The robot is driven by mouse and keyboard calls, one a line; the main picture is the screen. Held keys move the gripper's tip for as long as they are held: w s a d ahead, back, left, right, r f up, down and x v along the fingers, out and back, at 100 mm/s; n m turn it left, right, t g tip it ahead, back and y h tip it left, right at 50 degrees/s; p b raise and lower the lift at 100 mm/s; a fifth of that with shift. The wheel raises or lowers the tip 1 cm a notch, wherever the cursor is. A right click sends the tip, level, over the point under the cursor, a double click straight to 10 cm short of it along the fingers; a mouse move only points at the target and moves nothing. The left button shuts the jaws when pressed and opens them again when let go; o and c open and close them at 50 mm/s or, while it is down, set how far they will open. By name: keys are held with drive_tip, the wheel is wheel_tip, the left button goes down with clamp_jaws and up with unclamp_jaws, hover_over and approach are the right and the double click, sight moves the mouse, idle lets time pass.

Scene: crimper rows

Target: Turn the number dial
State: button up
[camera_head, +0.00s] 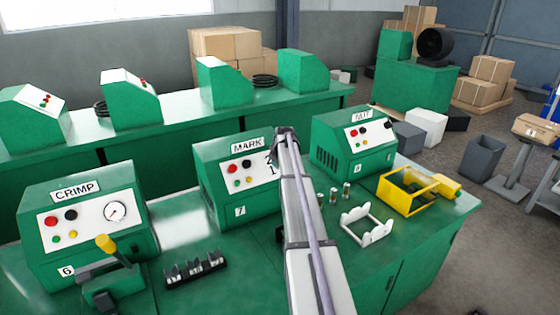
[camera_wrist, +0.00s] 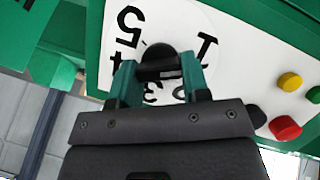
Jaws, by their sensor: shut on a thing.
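The number dial (camera_wrist: 172,24) is a white disc with black numerals on the front panel of the green MARK machine (camera_head: 208,181). In the wrist view the 5 and 1 show clearly; other numerals are partly covered. A dark knob (camera_wrist: 159,52) sits at its middle. My gripper (camera_wrist: 160,74) is shut on this knob, with one green finger on each side. In the head view my arm covers most of the dial, and only a 2 and a 1 show beside it.
The CRIMP machine (camera_head: 83,213) stands to the left and another green machine (camera_head: 349,142) to the right. A black holder (camera_head: 195,269), a white cradle (camera_head: 367,226) and a yellow frame (camera_head: 408,190) lie on the green bench. Red, yellow and green buttons flank the dial.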

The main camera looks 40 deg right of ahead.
drive_tip(key=m+y, duration=0.1)
drive_tip(key=m, duration=0.1)
drive_tip(key=m+y, duration=0.1)
drive_tip(key=m, duration=0.2)
drive_tip(key=shift+d, duration=0.2)
drive_tip(key=m+y, duration=0.1)
drive_tip(key=m, duration=0.1)
drive_tip(key=m+y, duration=0.1)
drive_tip(key=m, duration=0.1)
drive_tip(key=shift+s+d+m+t, duration=0.1)
drive_tip(key=shift+m+t, duration=0.2)
idle(0.4)
drive_tip(key=o, duration=0.9)
drive_tip(key=p+v, duration=0.9)
drive_tip(key=v, duration=0.1)
drive_tip(key=shift+s+d+r, duration=0.1)
drive_tip(key=shift+s+r, duration=0.15)
drive_tip(key=shift+r, duration=0.05)
